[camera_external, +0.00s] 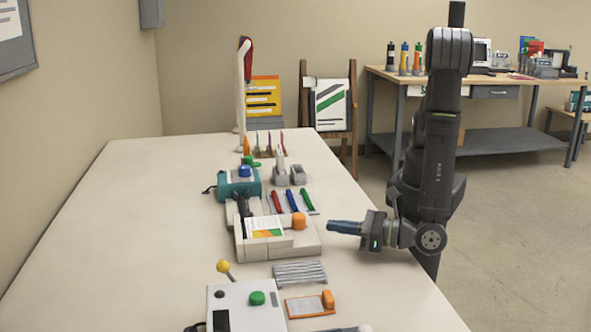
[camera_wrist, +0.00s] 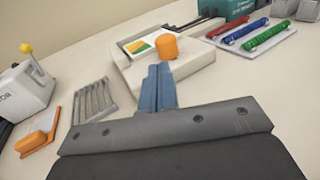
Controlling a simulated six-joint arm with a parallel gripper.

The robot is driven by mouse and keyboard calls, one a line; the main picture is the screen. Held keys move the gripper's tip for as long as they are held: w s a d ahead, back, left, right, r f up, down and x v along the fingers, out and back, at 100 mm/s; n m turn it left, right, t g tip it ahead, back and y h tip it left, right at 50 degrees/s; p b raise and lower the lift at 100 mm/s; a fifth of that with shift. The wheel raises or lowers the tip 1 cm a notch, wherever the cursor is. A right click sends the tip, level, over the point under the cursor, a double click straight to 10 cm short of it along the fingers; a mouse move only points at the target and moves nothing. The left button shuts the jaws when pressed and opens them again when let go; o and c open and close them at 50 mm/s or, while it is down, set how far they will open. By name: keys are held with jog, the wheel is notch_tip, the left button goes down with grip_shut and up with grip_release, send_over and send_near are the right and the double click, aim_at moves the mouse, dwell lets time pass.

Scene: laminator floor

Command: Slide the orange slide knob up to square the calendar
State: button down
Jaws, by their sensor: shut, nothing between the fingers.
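An orange knob (camera_external: 299,221) stands at the right side of a white device (camera_external: 250,250), next to a card with green and orange print (camera_external: 264,227), perhaps the calendar. In the wrist view the knob (camera_wrist: 166,47) is just beyond my fingertips, and the card (camera_wrist: 140,46) lies to its left. My gripper (camera_external: 332,227) is shut and empty, its blue fingers pointing left toward the knob with a gap in the external view. In the wrist view the blue fingers (camera_wrist: 158,72) are together; contact with the knob cannot be told there.
The table's left side is clear.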

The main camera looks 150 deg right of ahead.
aim_at(300, 221)
jog(key=x, duration=0.7)
jog(key=shift+w+d, duration=0.3)
jog(key=shift+d, duration=0.3)
jog(key=shift+w+r, duration=0.15)
jog(key=v, duration=1.5)
jog(key=shift+d, duration=0.15)
jog(key=x, duration=1.2)
jog(key=shift+w+d+f, duration=0.1)
jog(key=shift+d+f, duration=0.15)
jog(key=shift+d, duration=0.1)
